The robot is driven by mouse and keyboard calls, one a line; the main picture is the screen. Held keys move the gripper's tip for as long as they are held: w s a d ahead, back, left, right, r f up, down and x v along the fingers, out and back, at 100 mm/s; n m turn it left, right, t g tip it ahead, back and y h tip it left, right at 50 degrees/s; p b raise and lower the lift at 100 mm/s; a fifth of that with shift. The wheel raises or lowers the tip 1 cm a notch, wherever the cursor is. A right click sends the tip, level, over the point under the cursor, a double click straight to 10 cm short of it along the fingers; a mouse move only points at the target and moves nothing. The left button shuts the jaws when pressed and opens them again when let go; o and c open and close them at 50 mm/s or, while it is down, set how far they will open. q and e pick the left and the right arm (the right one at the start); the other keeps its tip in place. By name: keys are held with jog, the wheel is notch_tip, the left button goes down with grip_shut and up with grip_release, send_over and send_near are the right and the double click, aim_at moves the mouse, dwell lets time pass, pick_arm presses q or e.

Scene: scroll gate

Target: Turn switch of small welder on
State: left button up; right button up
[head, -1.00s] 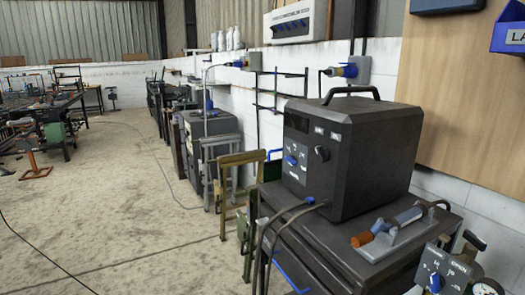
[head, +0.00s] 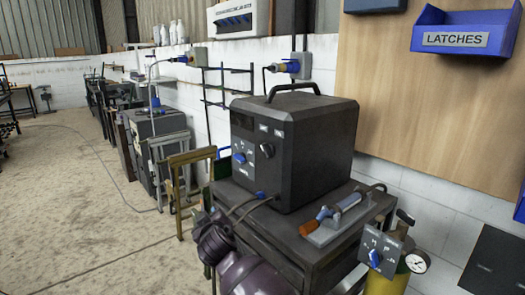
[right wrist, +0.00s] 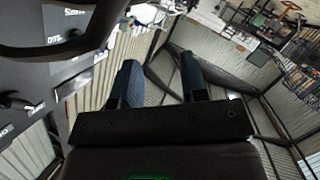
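A dark grey welder (head: 300,155) with a top handle stands on a dark cart in the middle of the head view. Its front has a blue switch knob (head: 240,157) on the left and a black knob (head: 267,150) on the right. The pointer setting is too small to read. My right gripper (right wrist: 160,82) is open and empty in the right wrist view, its two blue-padded fingers apart. The head view does not show its fingers. My left gripper is not in view.
A torch-like tool (head: 335,215) lies on the cart (head: 285,240). A small panel with a blue knob (head: 376,257) and a gauge (head: 417,262) stand to the right, by a yellow cylinder. Open floor (head: 70,210) lies further left.

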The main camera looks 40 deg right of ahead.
aim_at(263, 150)
jog(key=w+d+r+m+g+h, duration=0.2)
jog(key=w+r+h, duration=0.15)
jog(key=r, duration=0.35)
jog(key=w+d+r+m+g+h, duration=0.2)
jog(key=d+r+m+h, duration=0.1)
jog(key=r+h, duration=0.25)
jog(key=s+d+r+m+g+h+p, duration=0.1)
jog(key=s+d+r+m+g+h, duration=0.35)
jog(key=m+g, duration=0.4)
jog(key=shift+n+g, duration=0.45)
jog(key=d+p, duration=0.1)
jog(key=d, duration=0.7)
jog(key=shift+f, duration=0.15)
jog(key=shift+d, duration=0.65)
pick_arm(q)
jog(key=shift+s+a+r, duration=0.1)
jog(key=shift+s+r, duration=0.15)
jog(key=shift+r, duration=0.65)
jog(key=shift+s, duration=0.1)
pick_arm(e)
grip_shut()
